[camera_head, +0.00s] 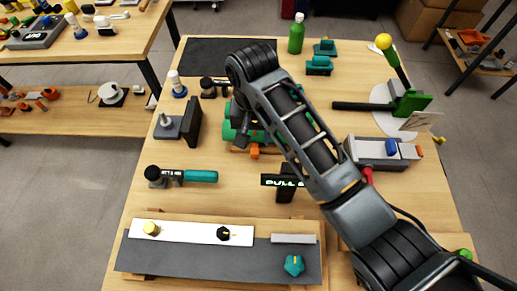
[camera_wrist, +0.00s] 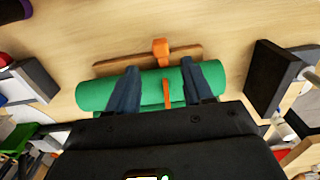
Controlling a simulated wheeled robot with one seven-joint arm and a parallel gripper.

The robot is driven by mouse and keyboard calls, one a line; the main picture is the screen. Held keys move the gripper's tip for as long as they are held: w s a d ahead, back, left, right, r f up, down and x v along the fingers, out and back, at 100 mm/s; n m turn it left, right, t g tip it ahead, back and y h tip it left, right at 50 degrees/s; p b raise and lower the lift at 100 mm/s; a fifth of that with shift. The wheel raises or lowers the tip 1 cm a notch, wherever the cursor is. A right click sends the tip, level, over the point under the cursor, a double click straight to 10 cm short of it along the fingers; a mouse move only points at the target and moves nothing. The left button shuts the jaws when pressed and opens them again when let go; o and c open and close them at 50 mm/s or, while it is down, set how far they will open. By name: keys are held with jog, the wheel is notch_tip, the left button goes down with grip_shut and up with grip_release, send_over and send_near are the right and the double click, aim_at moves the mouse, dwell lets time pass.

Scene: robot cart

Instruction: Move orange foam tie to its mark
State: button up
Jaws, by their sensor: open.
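An orange foam tie shows in the wrist view as a loop (camera_wrist: 161,48) at a wooden bar and a narrow strip (camera_wrist: 166,94) across a green roll (camera_wrist: 92,97). I cannot tell whether the two orange parts join. In the head view the orange end (camera_head: 254,151) hangs at the near side of the green roll (camera_head: 228,132), mostly hidden by my arm. My gripper (camera_wrist: 164,82) is open, its two fingers over the roll, one on each side of the orange strip. Nothing is clearly held between them. I cannot make out the tie's mark.
A black bracket (camera_head: 193,122) stands left of the roll and a black PULL sign (camera_head: 285,183) stands nearer and to the right. A teal-handled tool (camera_head: 200,176) lies at near left. A grey panel (camera_head: 215,262) fills the near edge. Bare wood lies between them.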

aim_at(255, 151)
notch_tip(255, 151, down, 7)
jog(key=shift+f+p, duration=0.2)
jog(key=shift+p, duration=0.1)
jog(key=shift+c, duration=0.4)
grip_shut()
dwell(0.3)
